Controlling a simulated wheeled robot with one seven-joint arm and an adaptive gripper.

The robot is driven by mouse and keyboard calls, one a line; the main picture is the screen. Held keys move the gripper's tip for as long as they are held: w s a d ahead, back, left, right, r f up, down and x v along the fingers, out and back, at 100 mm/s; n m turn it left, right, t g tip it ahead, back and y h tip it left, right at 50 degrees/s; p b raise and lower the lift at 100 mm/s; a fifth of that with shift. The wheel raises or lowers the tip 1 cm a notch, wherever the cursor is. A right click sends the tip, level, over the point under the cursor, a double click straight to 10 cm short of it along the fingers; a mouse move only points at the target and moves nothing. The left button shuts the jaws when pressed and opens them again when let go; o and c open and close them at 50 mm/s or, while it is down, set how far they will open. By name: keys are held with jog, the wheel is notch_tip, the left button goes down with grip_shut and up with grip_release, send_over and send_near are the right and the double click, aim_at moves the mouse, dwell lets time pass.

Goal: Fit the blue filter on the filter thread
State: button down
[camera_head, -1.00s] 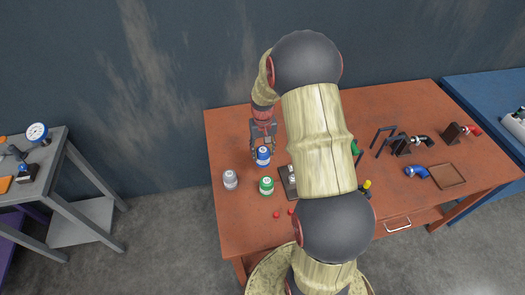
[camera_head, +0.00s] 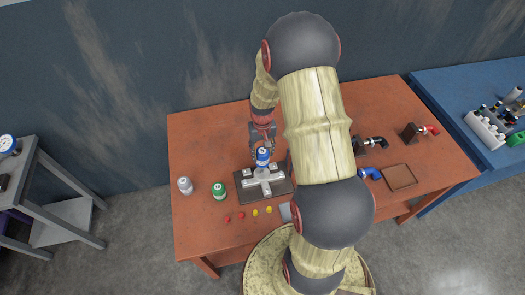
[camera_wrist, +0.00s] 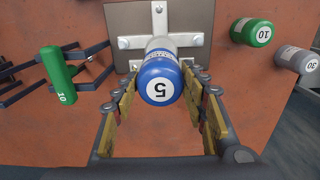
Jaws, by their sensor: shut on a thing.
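The blue filter (camera_head: 262,158), marked 5 on its end, is held upright in my gripper (camera_head: 262,147) over the dark plate (camera_head: 243,184). In the wrist view the blue filter (camera_wrist: 160,82) sits between the two fingers of my gripper (camera_wrist: 163,88). Its pale end points at the grey cross-shaped filter mount (camera_wrist: 195,42), which also shows on the plate in the head view (camera_head: 262,186). The filter thread is hidden behind the filter. I cannot tell whether the filter touches the mount.
A green filter (camera_head: 219,191) and a grey filter (camera_head: 185,185) stand left of the plate. Small red caps (camera_head: 228,219) and yellow caps (camera_head: 255,212) lie in front.

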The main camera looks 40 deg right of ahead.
aim_at(262, 163)
jog(key=shift+a+f, duration=0.1)
jog(key=shift+f, duration=0.2)
jog(key=shift+f+b, duration=0.75)
jog(key=shift+f, duration=0.2)
jog(key=shift+f+b, duration=1.25)
jog(key=shift+f, duration=0.7)
jog(key=shift+f+b, duration=0.45)
jog(key=shift+f, duration=0.25)
